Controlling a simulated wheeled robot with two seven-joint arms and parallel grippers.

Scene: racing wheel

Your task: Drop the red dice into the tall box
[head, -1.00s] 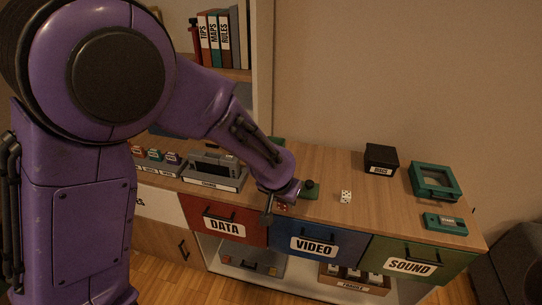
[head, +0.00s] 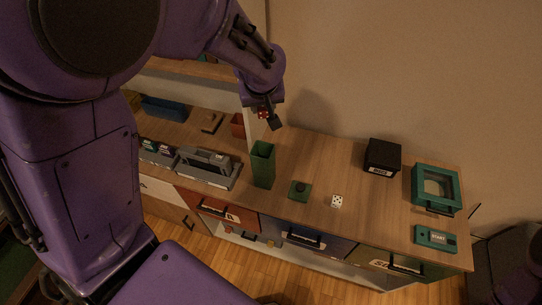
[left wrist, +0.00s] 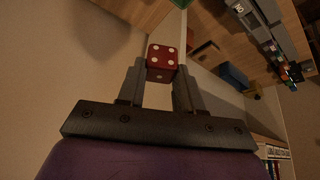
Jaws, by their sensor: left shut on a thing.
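My left gripper (head: 264,115) is raised above the cabinet top, at the upper middle of the head view. It is shut on the red dice (head: 263,112), which has white dots. In the left wrist view the red dice (left wrist: 162,58) sits between the two fingertips (left wrist: 160,72). The tall box (head: 263,168) is green, upright and open at the top. It stands on the cabinet top, below the gripper in the head view, apart from the dice. My right gripper is not in view.
A white dice (head: 337,201) and a small green base with a dark knob (head: 300,190) stand right of the tall box. A grey device (head: 208,168) is to its left. A black box (head: 382,156), a teal frame (head: 436,188) and a START button box (head: 436,238) are at right.

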